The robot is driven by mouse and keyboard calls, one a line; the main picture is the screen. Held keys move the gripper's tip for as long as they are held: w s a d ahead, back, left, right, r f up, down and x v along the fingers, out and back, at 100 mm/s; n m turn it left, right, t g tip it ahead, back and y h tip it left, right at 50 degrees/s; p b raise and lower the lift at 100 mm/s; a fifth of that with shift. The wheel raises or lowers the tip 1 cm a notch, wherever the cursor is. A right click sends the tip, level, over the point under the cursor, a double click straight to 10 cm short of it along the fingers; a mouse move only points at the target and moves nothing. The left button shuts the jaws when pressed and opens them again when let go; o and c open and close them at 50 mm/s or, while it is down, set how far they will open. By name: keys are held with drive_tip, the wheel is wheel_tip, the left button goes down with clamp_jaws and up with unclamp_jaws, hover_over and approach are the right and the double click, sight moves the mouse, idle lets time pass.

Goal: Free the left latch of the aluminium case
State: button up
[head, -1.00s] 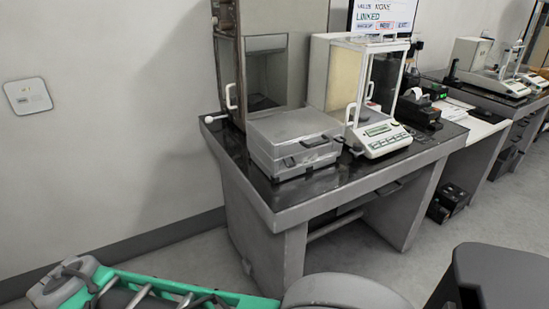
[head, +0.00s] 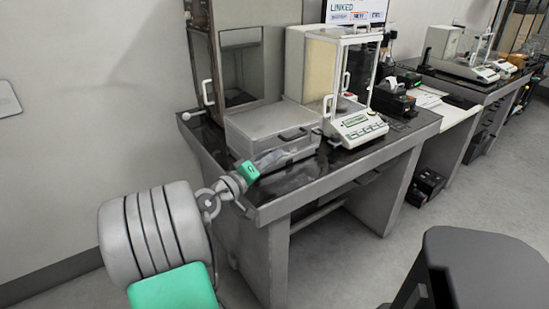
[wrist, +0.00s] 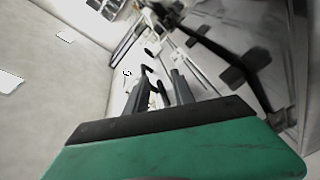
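The grey aluminium case (head: 262,122) lies shut on the dark table top, its front facing me. Its dark carry handle (head: 293,135) shows at the front. My gripper (head: 274,157) is at the left part of the case front and covers the area of the left latch, so I cannot tell the latch's state. In the wrist view my two dark fingers (wrist: 162,84) stand apart with a gap between them. Nothing is clearly held. Whether they touch the case I cannot tell.
A balance with a glass shield (head: 352,122) stands right beside the case. A cabinet with a white handle (head: 208,92) is behind it. A dark stool (head: 490,262) stands at the front right. The table's front strip (head: 330,172) is clear.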

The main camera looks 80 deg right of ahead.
drive_tip(key=shift+s+d, duration=0.25)
drive_tip(key=shift+d, duration=0.4)
drive_tip(key=shift+c, duration=0.4)
clamp_jaws()
